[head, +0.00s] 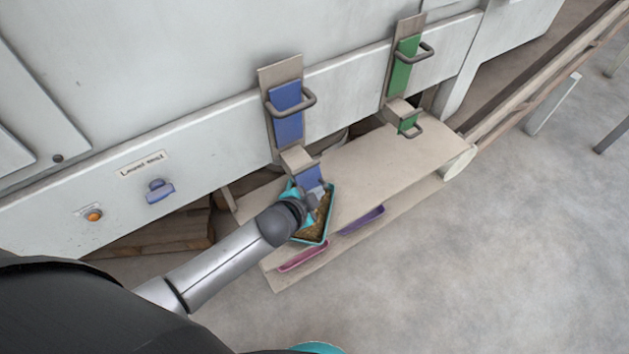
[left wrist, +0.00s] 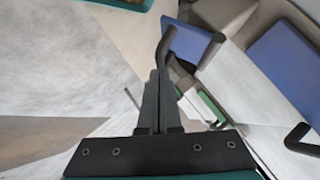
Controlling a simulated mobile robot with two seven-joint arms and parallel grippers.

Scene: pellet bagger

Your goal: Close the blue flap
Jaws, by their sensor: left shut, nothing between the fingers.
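The blue flap (head: 307,178) is the lower blue piece under the left chute, just above a teal tray of pellets (head: 316,226). It also shows in the left wrist view (left wrist: 190,43), with a dark bent handle (left wrist: 167,45). A taller blue panel (head: 287,113) with a grey loop handle sits above it on the chute. My left gripper (head: 318,194) is at the blue flap, over the tray. In the left wrist view its fingers (left wrist: 160,75) are together and empty, close by the handle; whether they touch it I cannot tell. My right gripper is not in view.
A green panel (head: 404,62) and a lower green flap (head: 408,122) are on the right chute. The beige shelf (head: 400,160) is clear to the right of the tray. An orange button (head: 93,215) and blue knob (head: 160,191) are at left.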

